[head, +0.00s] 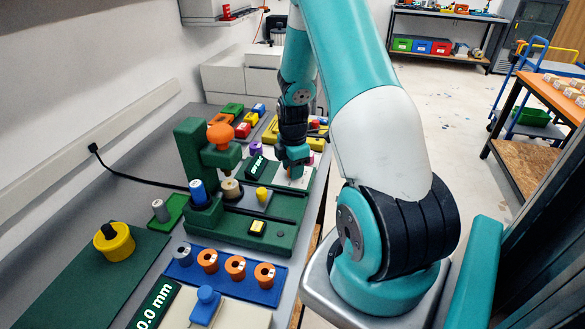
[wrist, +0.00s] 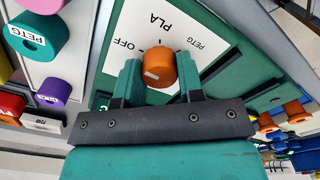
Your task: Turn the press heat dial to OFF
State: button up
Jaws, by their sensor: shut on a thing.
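The orange heat dial (wrist: 160,70) sits on a white plate (wrist: 200,32) marked OFF, PLA and PETG in the wrist view. My gripper (wrist: 161,82) is shut on the dial, with one teal finger on each side of it. The dial's face has a pale mark, but I cannot tell surely which label it points to. In the head view my gripper (head: 293,162) is lowered over the white plate (head: 297,180), and it hides the dial. The green press (head: 195,150) with an orange knob (head: 221,134) stands to the left of my gripper.
A small dark display (head: 258,167) stands close left of my gripper. A blue tray (head: 225,284) with several ringed pieces lies nearer. A teal PETG spool (wrist: 38,35) shows at the left of the wrist view. An orange-topped bench (head: 555,95) stands across the floor.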

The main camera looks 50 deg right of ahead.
jog(key=shift+s+n, duration=0.15)
jog(key=shift+n, duration=0.35)
jog(key=shift+f, duration=0.1)
jog(key=o, duration=0.9)
notch_tip(320, 180, up, 18)
jog(key=shift+f+b, duration=0.2)
jog(key=shift+b, duration=0.5)
